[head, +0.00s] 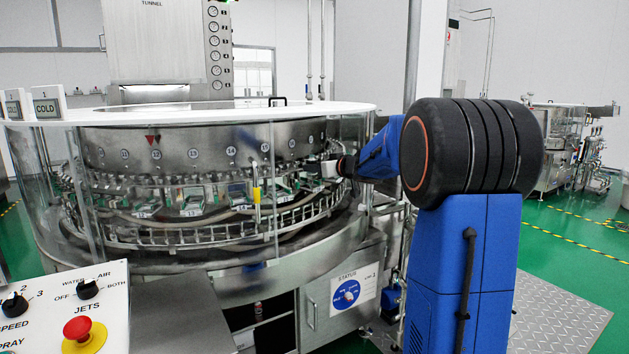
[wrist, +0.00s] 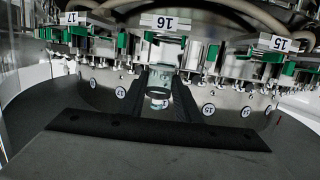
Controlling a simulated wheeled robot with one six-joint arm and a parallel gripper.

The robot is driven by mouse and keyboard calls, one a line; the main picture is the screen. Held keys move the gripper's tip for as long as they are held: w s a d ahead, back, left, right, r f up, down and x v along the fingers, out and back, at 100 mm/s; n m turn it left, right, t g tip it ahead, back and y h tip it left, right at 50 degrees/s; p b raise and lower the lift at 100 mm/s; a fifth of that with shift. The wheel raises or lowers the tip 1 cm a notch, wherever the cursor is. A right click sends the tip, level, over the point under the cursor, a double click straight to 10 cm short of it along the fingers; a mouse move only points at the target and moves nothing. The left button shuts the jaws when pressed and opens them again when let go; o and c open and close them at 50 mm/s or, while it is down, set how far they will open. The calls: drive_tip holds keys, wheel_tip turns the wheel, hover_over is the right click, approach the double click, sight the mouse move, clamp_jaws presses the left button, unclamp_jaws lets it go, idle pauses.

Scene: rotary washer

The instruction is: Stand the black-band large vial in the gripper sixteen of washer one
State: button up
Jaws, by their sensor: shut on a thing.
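Washer one (head: 205,255) is the large round steel machine with a clear guard in the head view. My gripper (head: 335,168) reaches into its right side there; the vial is too small to make out. In the wrist view my gripper (wrist: 159,100) is shut on a clear glass vial (wrist: 158,95), a dark finger on each side. A ring shows on the vial; its colour is hard to tell. The tag of sixteen (wrist: 165,22) is directly above the vial in the picture, with the green-sided washer gripper sixteen (wrist: 165,50) below the tag. I cannot tell whether vial and washer gripper touch.
Tags seventeen (wrist: 72,18) and fifteen (wrist: 280,44) mark the neighbouring washer grippers, close on both sides. Hoses run behind the tags. A control panel (head: 65,315) with a red stop button stands at the front left. Green floor (head: 570,250) is open to the right.

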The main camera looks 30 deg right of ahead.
sight(316, 183)
drive_tip(key=shift+f, duration=2.05)
drive_tip(key=shift+f, duration=0.3)
drive_tip(key=shift+s+f, duration=0.1)
drive_tip(key=shift+f, duration=0.4)
drive_tip(key=o, duration=1)
drive_tip(key=shift+f, duration=0.1)
drive_tip(key=shift+r, duration=0.6)
drive_tip(key=v, duration=1.2)
drive_tip(key=shift+r, duration=0.3)
